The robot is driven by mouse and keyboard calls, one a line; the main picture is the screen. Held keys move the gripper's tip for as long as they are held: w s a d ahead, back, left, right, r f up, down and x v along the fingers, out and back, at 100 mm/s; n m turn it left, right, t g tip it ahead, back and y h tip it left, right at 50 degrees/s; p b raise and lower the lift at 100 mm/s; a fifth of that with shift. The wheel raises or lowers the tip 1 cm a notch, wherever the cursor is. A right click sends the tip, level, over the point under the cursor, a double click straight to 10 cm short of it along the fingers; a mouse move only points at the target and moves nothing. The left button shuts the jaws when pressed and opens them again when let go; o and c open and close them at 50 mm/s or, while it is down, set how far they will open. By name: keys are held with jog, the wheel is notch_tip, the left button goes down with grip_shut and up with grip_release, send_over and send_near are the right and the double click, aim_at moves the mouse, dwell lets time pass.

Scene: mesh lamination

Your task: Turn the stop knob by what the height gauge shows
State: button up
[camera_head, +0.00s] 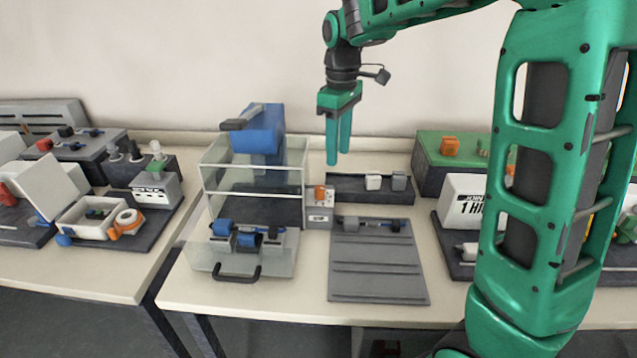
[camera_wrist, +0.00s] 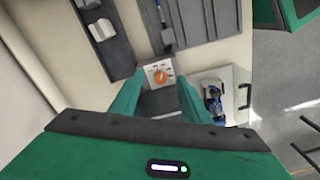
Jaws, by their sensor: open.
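An orange knob (camera_head: 320,192) sits on top of a small grey block (camera_head: 318,222) with a white label on its front. The block stands right of the clear-walled press. In the wrist view the orange knob (camera_wrist: 160,76) sits on a white marked dial plate, seen between my finger tips. The marks are too small to read. My gripper (camera_head: 338,158) is open and empty, pointing down, and appears above and slightly right of the knob, apart from it. I cannot tell for sure which thing is the height gauge; the label's writing is not readable.
The press (camera_head: 254,168) has clear walls, a blue head and a black front handle. A dark tray (camera_head: 345,190) with white and grey blocks lies behind a grey ridged board (camera_head: 378,268). Other devices stand on the left table and at the right.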

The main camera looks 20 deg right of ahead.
aim_at(321, 187)
jog(key=shift+n, duration=0.8)
jog(key=w+a+f, duration=0.1)
jog(key=f, duration=0.2)
jog(key=a+f, duration=0.1)
jog(key=f, duration=0.3)
jog(key=w+a+f, duration=0.1)
jog(key=f, duration=0.3)
jog(key=shift+w+a+f, duration=0.1)
jog(key=shift+w, duration=0.2)
jog(key=c, duration=1.1)
